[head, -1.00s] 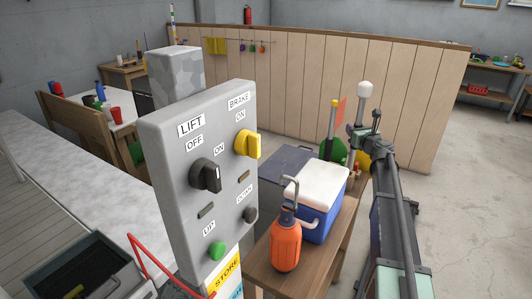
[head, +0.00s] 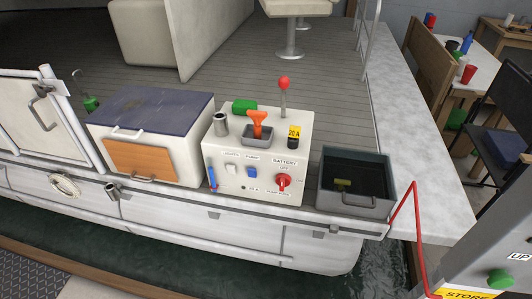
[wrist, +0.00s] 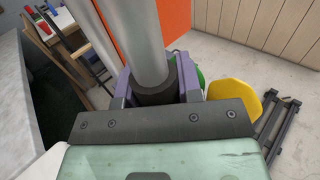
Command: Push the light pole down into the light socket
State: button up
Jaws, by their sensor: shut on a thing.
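The light pole (wrist: 140,35), a smooth silver tube with a dark collar at its base, is between the jaws of my gripper (wrist: 157,88) in the wrist view. The jaws are shut on it. The pole's top is outside that view. In the head view, an open metal tube (head: 221,125), which looks like the light socket, stands on the left of the white control box (head: 260,165) on the boat, above the "LIGHTS" label. The tube looks empty, and its inside is hidden. My gripper does not show in the head view.
A dark-lidded chest (head: 155,125) stands left and a grey tray (head: 355,203) right. In the wrist view, an orange flag (wrist: 175,18) is behind the pole.

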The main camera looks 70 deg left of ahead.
jog(key=shift+r+p, duration=0.7)
jog(key=shift+r, duration=0.05)
